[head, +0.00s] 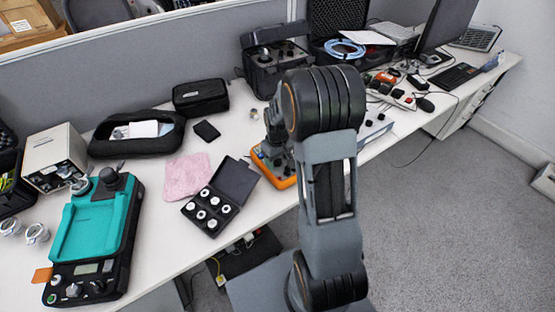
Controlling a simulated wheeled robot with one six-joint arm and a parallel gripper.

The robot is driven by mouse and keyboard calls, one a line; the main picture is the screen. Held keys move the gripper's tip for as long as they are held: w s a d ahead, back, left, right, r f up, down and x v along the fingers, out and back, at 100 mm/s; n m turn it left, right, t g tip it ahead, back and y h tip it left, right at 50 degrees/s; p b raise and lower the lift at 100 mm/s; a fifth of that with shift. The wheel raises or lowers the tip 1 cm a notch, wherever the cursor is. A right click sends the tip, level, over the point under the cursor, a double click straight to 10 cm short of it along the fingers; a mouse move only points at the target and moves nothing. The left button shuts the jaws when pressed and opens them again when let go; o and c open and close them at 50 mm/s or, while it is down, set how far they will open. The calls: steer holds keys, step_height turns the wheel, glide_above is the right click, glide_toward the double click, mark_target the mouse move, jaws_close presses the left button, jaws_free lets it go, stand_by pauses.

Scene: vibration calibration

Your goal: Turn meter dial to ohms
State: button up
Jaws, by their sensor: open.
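The meter (284,182) has an orange casing and lies on the white desk near its front edge, in the middle of the head view. My arm hides its right part. My gripper (272,150) is over the meter, pointing down at its face, and is partly hidden behind my own arm. It looks open, with nothing seen held in it. The dial is too small and too covered to make out, so its setting cannot be told. Whether the fingers touch the dial cannot be told either.
An open black case (232,186) with several round white-topped parts lies left of the meter. A pink cloth (187,174) and a teal-and-black instrument (93,228) are further left. A black case (273,62) stands behind. Cables and a power strip (392,95) lie to the right.

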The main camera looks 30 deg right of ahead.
steer(key=shift+f, duration=0.15)
steer(key=shift+c, duration=0.3)
steer(key=c, duration=0.8)
steer(key=shift+m, duration=0.4)
steer(key=m, duration=0.3)
steer(key=shift+a+m, duration=0.1)
steer(key=shift+m, duration=0.2)
steer(key=shift+a+m, duration=0.1)
steer(key=shift+m, duration=1.6)
steer(key=shift+w, duration=0.1)
